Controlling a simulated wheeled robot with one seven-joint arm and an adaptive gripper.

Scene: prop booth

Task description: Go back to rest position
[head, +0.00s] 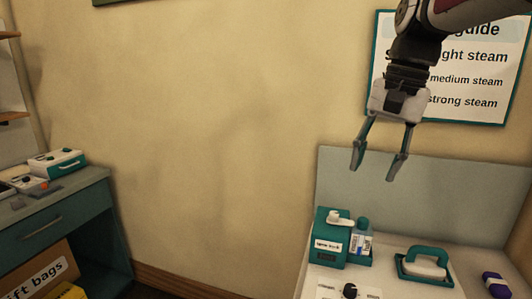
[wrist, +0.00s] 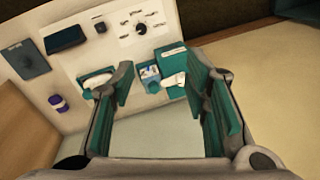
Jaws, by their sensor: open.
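My gripper (head: 377,168) is open and empty, with its fingers pointing down. In the head view it hangs in the air in front of the wall, above a white counter (head: 388,281) with a grey backboard. The wrist view shows both teal-padded fingers (wrist: 165,105) spread apart with nothing between them. Beyond them the counter top (wrist: 75,117) lies well below.
On the counter stand a teal steamer-like device (head: 328,238), a small bottle (head: 363,238), a teal-handled iron (head: 424,264), a dial panel (head: 348,292) and a purple item (head: 496,285). A steam guide sign (head: 480,55) hangs behind my arm. A teal desk (head: 60,215) stands left.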

